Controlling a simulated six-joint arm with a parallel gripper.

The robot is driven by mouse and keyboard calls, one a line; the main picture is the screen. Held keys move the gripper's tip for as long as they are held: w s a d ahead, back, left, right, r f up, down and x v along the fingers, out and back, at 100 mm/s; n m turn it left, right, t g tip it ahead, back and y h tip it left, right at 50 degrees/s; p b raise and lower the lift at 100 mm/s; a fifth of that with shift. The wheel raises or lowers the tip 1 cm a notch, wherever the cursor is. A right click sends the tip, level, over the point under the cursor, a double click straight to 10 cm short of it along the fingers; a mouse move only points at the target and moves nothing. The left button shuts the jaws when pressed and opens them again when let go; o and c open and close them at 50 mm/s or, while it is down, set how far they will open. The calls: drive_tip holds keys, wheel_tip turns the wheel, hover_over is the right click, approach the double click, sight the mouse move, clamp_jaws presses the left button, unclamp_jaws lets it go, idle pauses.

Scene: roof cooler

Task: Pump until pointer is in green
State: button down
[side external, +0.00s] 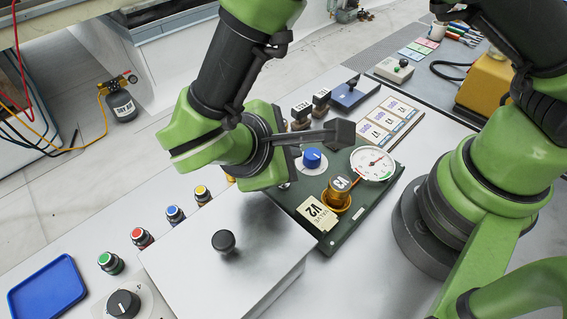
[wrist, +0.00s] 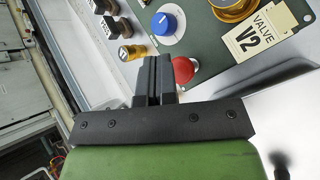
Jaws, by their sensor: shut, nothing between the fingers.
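The round white gauge (side external: 372,163) lies on a dark green panel in the side view. It has a small red pointer and a green band near its lower rim; the exact reading is too small to tell. A brass plunger (side external: 340,186) with a marked top stands beside the gauge, behind the V2 label. Part of its gold rim (wrist: 234,10) shows at the top of the wrist view. My gripper (side external: 342,133) is shut and empty, above the panel. In the wrist view its fingers (wrist: 154,72) lie just left of a red button (wrist: 183,68). I see no contact.
A blue knob (side external: 312,158) sits beside the plunger. A grey box with a black knob (side external: 223,241) stands in front of the panel. Coloured buttons (side external: 140,237) line the left.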

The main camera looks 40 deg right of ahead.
drive_tip(key=shift+f, duration=0.15)
drive_tip(key=shift+f, duration=0.25)
drive_tip(key=shift+f, duration=1.5)
idle(1.9)
drive_tip(key=shift+d+r, duration=0.1)
drive_tip(key=shift+r, duration=1.55)
drive_tip(key=shift+r, duration=2.5)
